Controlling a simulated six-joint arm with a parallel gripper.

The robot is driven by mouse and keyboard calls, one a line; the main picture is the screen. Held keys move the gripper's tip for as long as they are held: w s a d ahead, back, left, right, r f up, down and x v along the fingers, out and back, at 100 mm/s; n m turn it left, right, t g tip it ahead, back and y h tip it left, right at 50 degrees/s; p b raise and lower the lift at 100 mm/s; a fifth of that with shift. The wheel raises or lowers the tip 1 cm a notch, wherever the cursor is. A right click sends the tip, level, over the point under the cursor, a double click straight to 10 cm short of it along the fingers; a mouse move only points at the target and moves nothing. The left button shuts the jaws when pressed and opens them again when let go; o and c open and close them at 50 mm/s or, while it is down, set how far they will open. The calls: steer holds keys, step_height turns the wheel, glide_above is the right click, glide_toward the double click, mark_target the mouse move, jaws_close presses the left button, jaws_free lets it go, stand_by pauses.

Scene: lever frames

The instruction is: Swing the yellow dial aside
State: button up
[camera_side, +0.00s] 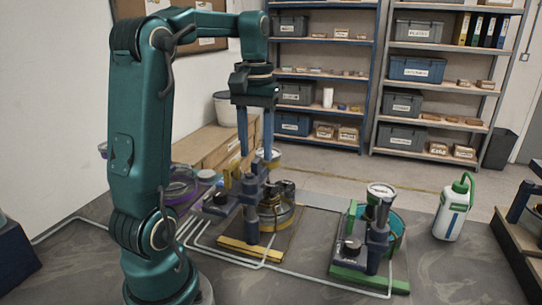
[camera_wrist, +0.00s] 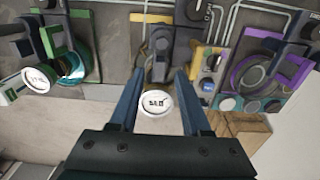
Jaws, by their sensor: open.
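The yellow dial (camera_side: 268,154), a round gauge with a yellow rim, stands on top of the middle lever frame, whose yellow base (camera_side: 250,249) lies on the bench. In the wrist view the white face of the dial (camera_wrist: 155,103) shows between my two blue fingers, with dark markings on it. My gripper (camera_side: 256,154) is open and points down, with its fingertips around the dial's height in the side view. One finger covers part of the dial there. I cannot tell whether either finger touches it. The yellow frame's lever post (camera_side: 252,205) stands below the fingers.
A green frame (camera_side: 370,278) with its own white dial (camera_side: 381,190) stands to the right. A purple frame (camera_side: 180,190) stands to the left, partly behind my arm. A white bottle with a green cap (camera_side: 453,208) stands at the right. Pale pipes run along the bench.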

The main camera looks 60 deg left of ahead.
mark_target(260, 168)
steer(key=shift+f, duration=1.25)
jaws_close()
stand_by(0.6)
